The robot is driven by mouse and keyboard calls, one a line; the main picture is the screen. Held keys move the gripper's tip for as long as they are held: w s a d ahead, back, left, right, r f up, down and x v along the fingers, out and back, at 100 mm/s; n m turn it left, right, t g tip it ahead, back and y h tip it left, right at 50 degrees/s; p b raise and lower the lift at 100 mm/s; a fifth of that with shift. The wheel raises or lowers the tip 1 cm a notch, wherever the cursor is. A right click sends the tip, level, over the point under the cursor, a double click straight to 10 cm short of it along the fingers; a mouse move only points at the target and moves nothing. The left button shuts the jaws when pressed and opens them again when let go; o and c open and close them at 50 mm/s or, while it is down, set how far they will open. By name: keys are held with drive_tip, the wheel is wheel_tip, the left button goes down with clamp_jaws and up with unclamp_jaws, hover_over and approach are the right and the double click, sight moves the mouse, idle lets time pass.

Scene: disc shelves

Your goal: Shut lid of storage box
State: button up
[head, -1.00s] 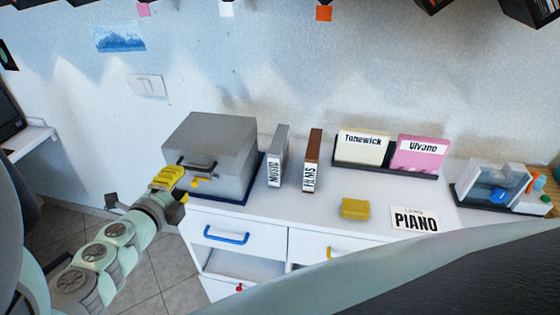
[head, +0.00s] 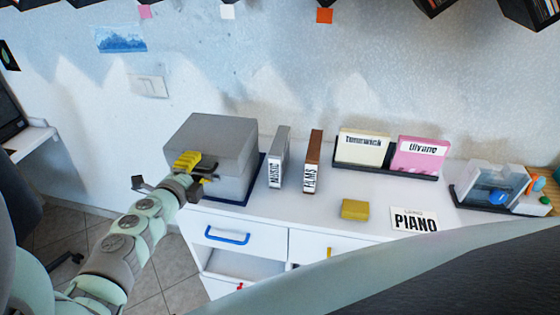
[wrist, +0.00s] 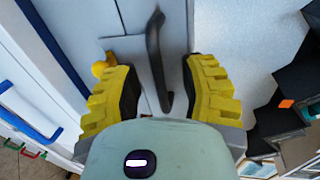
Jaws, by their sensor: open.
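The grey storage box (head: 222,137) stands at the left end of the white cabinet, on a dark blue base. Its lid looks down on the box in the head view. My gripper (head: 199,166) is at the front face of the box, partly hiding the handle. In the wrist view, the open yellow-padded fingers of my gripper (wrist: 161,92) stand on either side of the dark curved handle (wrist: 155,55). The handle lies between them, and I cannot tell whether a finger touches it.
Two upright labelled cases, grey (head: 279,157) and brown (head: 313,161), stand right of the box. A yellow block (head: 355,209) and the PIANO card (head: 415,219) lie further right. A drawer with a blue handle (head: 227,236) is below the box.

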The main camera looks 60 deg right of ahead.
clamp_jaws()
idle(0.3)
drive_tip(key=shift+r, duration=0.1)
